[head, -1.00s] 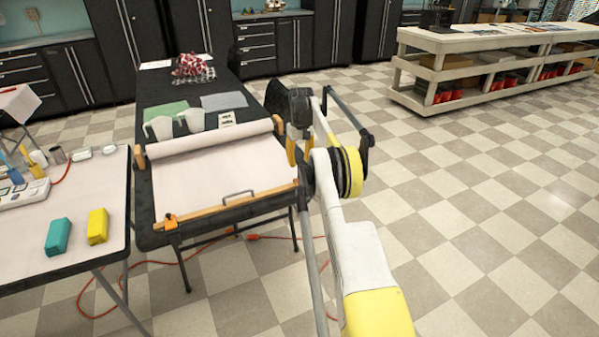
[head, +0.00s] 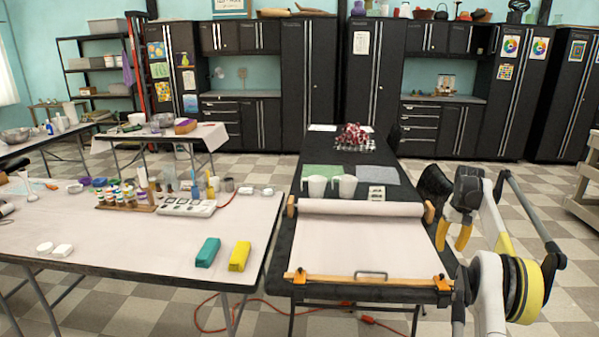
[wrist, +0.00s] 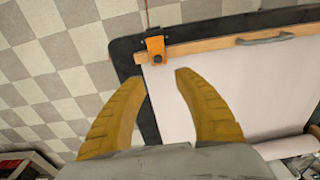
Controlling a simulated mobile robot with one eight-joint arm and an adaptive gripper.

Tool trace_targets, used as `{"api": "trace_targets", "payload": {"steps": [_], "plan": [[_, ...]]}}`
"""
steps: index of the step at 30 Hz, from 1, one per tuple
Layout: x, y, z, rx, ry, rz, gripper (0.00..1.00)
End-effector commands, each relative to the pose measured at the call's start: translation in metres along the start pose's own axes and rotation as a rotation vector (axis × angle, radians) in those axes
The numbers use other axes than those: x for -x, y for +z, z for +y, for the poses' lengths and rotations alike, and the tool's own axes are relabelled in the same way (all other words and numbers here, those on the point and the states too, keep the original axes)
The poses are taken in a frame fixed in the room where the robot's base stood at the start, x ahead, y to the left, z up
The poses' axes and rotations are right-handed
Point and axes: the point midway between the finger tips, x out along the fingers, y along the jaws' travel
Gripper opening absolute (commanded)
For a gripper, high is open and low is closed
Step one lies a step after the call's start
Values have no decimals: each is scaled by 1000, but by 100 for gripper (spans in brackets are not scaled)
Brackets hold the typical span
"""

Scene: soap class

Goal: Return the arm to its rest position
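My arm (head: 490,290) is folded at the right of the head view, beside the black table. My gripper (head: 452,239) points down by the right edge of that table, with its two yellow fingers apart. In the wrist view my gripper (wrist: 160,77) is open, and nothing is held between the fingers. Below it show the black table's edge, an orange clamp (wrist: 155,47) and a white paper sheet (wrist: 230,90).
A white table (head: 130,235) at left holds a teal block (head: 208,252) and a yellow block (head: 240,256). Checkered floor lies at right.

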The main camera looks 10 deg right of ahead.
Motion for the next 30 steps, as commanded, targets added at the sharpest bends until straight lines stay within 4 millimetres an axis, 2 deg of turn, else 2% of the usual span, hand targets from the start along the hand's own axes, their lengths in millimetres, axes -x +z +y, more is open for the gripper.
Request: {"api": "trace_targets", "payload": {"steps": [5, 8, 12, 14, 18, 21, 26, 30], "plan": [[56, -1, -43, 25, 11, 46, 38], [100, 7, -79, 44, 19, 89, 38], [153, 35, -129, 68, 26, 151, 38], [173, 52, -150, 77, 27, 178, 38], [210, 101, -196, 102, 25, 240, 38], [228, 143, -225, 119, 21, 285, 38], [240, 219, -263, 146, 7, 356, 38], [233, 289, -289, 169, -11, 418, 38]]}}
